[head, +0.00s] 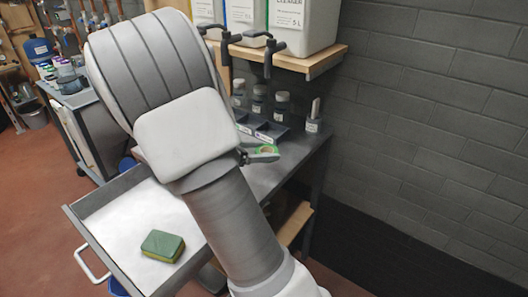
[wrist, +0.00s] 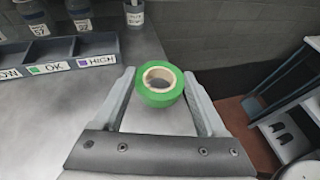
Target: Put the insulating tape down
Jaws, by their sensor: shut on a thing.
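The insulating tape (wrist: 160,97) is a green roll with a pale core. It sits between the two fingers of my gripper (wrist: 158,92) in the wrist view, and the gripper is shut on it. The green roll (head: 267,150) also shows in the head view, over the dark grey bench (head: 285,165). My arm hides most of the gripper there. I cannot tell whether the roll touches the bench top.
A divided tray (wrist: 60,62) with OK and HIGH labels stands at the bench's back, with bottles (head: 282,106) behind. A white-lined drawer (head: 130,215) holds a green and yellow sponge (head: 163,246). A shelf (head: 315,62) with containers overhangs. The bench front left is bare.

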